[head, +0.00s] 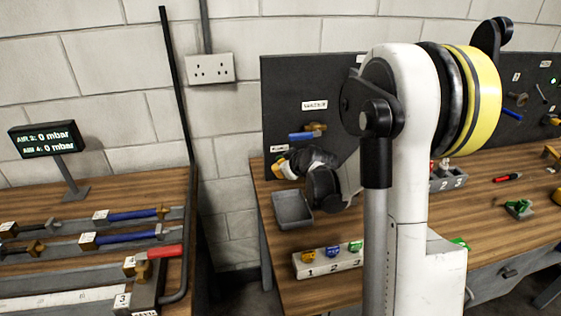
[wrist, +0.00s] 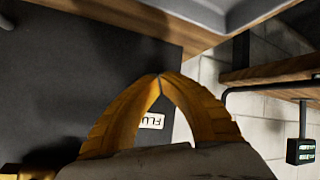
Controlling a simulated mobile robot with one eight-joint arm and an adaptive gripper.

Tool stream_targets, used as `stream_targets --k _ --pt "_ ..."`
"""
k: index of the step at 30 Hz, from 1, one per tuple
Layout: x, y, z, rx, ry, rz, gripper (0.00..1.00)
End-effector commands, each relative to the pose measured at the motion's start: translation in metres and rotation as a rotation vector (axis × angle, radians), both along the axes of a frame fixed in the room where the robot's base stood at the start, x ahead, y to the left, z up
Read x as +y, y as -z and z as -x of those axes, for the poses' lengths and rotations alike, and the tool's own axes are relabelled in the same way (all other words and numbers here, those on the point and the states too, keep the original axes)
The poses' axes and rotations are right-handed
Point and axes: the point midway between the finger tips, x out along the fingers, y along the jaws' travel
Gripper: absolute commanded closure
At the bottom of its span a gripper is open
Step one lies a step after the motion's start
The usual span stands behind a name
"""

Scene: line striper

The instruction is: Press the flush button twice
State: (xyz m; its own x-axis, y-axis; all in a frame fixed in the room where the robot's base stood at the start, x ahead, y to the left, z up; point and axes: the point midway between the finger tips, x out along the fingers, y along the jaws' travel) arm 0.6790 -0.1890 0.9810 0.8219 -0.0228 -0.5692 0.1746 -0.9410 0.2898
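In the head view my gripper (head: 279,166) is low in front of the dark panel (head: 285,85), just below a small white label (head: 279,148). The flush button itself cannot be made out in either view; the gripper may hide it. Whether the fingertips touch anything cannot be told.
A grey tray (head: 292,212) and a numbered block with coloured items (head: 328,260) stand on the right bench. A blue-handled valve (head: 305,134) sits on the panel above my gripper. The left bench holds several valves and a pressure display (head: 46,138). A gap separates the benches.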

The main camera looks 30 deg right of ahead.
Motion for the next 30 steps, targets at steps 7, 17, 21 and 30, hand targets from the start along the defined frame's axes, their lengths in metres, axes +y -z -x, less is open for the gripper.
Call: stream_targets --k 7,17,21,30 --pt "0.001 0.000 0.003 -0.001 0.000 0.000 1.00" --pt "0.005 0.000 0.017 0.000 0.000 0.000 1.00" --pt "0.005 0.000 0.017 0.000 0.000 0.000 1.00" --pt "0.008 0.000 0.026 0.000 0.000 0.000 1.00"
